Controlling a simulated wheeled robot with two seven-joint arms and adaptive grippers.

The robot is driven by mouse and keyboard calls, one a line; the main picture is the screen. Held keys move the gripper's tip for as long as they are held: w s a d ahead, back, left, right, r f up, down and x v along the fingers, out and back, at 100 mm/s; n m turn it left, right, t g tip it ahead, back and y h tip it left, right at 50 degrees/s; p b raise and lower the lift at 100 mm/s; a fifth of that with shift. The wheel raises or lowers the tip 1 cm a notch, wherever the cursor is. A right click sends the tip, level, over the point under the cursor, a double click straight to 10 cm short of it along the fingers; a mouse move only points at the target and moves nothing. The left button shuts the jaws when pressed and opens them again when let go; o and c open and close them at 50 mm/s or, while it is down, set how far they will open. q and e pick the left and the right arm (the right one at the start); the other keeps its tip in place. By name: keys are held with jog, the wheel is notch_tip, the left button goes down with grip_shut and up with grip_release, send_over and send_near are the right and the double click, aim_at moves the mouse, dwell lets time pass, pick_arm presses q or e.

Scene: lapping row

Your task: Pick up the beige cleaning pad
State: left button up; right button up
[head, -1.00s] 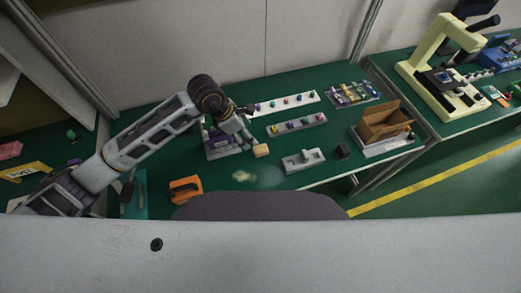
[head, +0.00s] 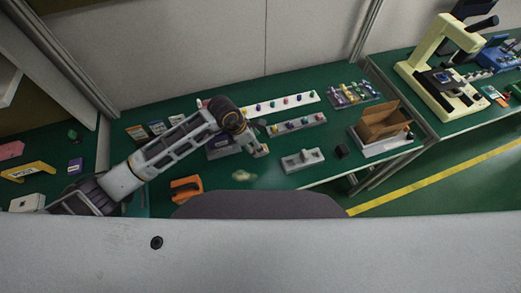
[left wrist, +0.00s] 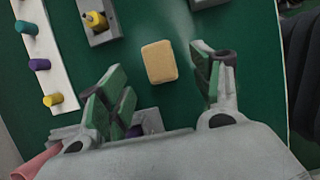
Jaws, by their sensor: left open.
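The beige cleaning pad (head: 265,150) lies on the green bench top, just past my left gripper (head: 255,147), which partly covers it in the head view. In the left wrist view the pad (left wrist: 159,62) is a small rounded tan block, fully visible. My left gripper (left wrist: 160,82) is open and empty, with its green-padded fingers spread wide. The pad appears between the lines of the fingers, a little ahead of them, with a clear gap on each side. I cannot tell the exact height above it. My right gripper is not in view.
A grey slotted fixture (head: 302,160) stands right of the pad, with a small dark block (head: 341,152) beyond it. Rails with coloured pegs (head: 298,125) lie behind. A cardboard box (head: 380,124) stands at right.

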pick_arm(q)
jog(key=shift+f, duration=0.1)
jog(key=shift+p+x, duration=0.55)
jog(key=shift+x, duration=1.95)
jog(key=shift+a, duration=0.2)
jog(key=shift+c, duration=0.5)
jog(key=c, duration=0.9)
